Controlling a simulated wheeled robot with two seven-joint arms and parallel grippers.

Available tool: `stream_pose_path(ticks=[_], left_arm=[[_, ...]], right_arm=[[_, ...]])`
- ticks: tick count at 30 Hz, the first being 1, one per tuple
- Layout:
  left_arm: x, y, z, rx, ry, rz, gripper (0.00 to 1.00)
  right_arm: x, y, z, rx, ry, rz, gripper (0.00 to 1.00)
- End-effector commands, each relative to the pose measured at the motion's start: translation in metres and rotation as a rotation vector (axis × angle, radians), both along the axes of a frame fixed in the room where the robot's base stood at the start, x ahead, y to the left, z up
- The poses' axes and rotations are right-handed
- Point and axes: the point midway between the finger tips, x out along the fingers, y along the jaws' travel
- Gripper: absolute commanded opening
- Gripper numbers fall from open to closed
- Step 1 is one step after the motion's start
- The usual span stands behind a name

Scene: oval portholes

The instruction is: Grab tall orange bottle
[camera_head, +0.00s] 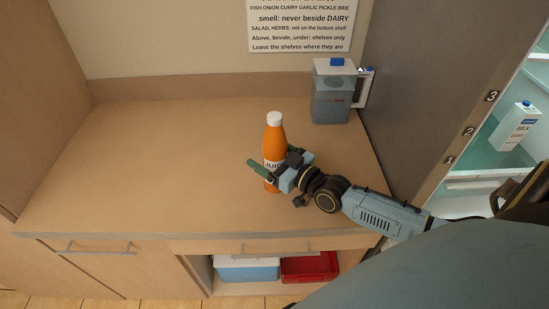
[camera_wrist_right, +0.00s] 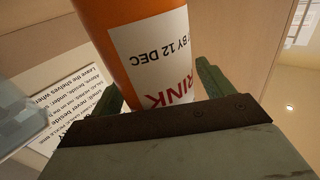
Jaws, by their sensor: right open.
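The tall orange bottle (camera_head: 273,138) has a white cap and a white label and stands upright on the wooden counter (camera_head: 150,150). My right gripper (camera_head: 276,165) is at the lower half of the bottle, with one green finger at its left side. In the right wrist view the bottle (camera_wrist_right: 115,30) rises between the two green fingers of the right gripper (camera_wrist_right: 155,80). The fingers are open around it; I cannot tell whether either touches it. My left gripper is not in view.
A grey jug (camera_head: 332,100) with a blue-knobbed lid stands at the back right of the counter. An open fridge (camera_head: 490,150) holding a milk carton (camera_head: 517,126) is at the right. Below are a blue-white box (camera_head: 246,270) and a red bin (camera_head: 310,267). The counter's left side is clear.

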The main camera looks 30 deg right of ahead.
Motion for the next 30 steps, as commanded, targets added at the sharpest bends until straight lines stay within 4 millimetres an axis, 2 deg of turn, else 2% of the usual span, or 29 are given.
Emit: stream_pose_path(ticks=[6, 7, 23, 30], left_arm=[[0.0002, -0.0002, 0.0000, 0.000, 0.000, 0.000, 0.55], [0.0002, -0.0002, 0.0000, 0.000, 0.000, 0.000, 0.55], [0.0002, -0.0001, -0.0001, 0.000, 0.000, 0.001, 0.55], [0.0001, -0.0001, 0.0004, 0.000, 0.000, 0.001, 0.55]], right_arm=[[0.0008, 0.0005, -0.0001, 0.000, 0.000, 0.000, 0.80], [0.0008, 0.0005, -0.0001, 0.000, 0.000, 0.000, 0.77], [0.0005, 0.0004, 0.0000, 0.000, 0.000, 0.000, 0.08], [0.0014, 0.0001, 0.0042, 0.001, -0.007, 0.000, 0.08]])
